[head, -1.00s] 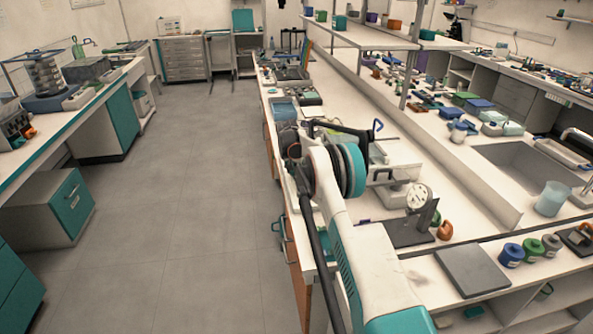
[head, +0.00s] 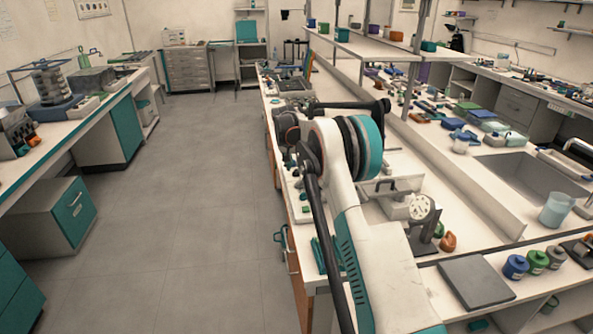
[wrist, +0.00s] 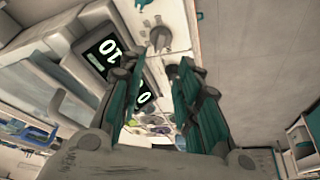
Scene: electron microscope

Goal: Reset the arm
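My arm (head: 375,250) rises from the bottom of the head view, white with a teal joint ring, and reaches over the left edge of the central bench. Its end is largely hidden behind its own joints there. In the wrist view my gripper (wrist: 158,75) shows two dark fingers with teal inner pads. They stand apart with a clear gap and nothing held between them. Instruments and the bench show tilted beyond the fingers.
The central bench (head: 400,238) carries a dial gauge stand (head: 424,210) and a flat grey plate (head: 475,282) close to my arm. A digital display (wrist: 105,50) lies beside the left finger in the wrist view. The grey floor aisle (head: 190,200) is clear.

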